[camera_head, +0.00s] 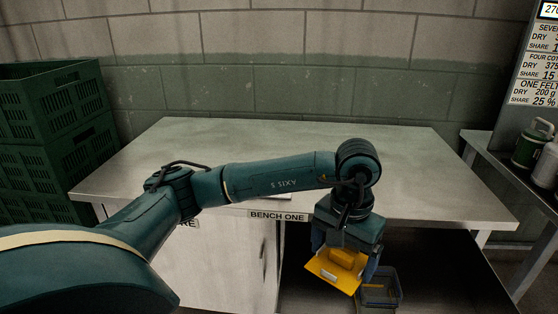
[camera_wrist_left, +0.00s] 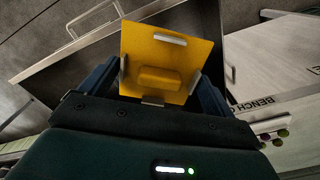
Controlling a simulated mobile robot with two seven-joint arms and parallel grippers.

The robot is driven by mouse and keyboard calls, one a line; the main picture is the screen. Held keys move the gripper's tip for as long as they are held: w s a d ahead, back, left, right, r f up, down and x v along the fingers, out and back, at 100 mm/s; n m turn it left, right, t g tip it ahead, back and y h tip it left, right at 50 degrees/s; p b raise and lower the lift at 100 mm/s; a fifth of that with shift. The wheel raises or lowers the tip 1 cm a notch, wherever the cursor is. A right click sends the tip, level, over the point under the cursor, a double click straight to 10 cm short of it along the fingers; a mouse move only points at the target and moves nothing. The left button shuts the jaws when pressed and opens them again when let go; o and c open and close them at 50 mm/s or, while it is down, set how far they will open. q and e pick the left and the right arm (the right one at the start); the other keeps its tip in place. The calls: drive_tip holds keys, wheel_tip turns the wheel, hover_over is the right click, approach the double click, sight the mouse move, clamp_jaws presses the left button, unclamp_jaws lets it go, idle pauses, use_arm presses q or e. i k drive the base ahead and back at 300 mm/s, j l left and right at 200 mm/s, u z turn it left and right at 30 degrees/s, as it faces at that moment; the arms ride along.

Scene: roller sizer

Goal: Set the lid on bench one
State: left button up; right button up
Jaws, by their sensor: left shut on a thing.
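The lid is a yellow square plate with a raised block and pale edge clips (camera_head: 328,275); it also shows in the left wrist view (camera_wrist_left: 190,60). My left gripper (camera_head: 345,258) points down in front of the bench edge and is shut on the lid, which hangs tilted below the bench-top level. In the left wrist view the fingers stand on both sides of the lid. Bench one (camera_head: 250,150) is a pale bench, and its label, "BENCH ONE" (camera_head: 278,216), sits on the front edge. My right gripper is not in view.
The visible bench top is mostly clear, though my arm hides part of it. An open bin (camera_head: 392,300) stands below, behind the lid. Green crates (camera_head: 50,110) are stacked at left. A side table at right holds a green canister (camera_head: 530,146) and a pale one (camera_head: 546,168).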

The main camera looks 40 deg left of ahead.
sight(385, 194)
drive_tip(key=k+l+z, duration=0.15)
drive_tip(key=k, duration=0.75)
drive_tip(key=j+z, duration=0.1)
drive_tip(key=z, duration=1.25)
drive_tip(key=j+z, duration=0.2)
drive_tip(key=j, duration=2.5)
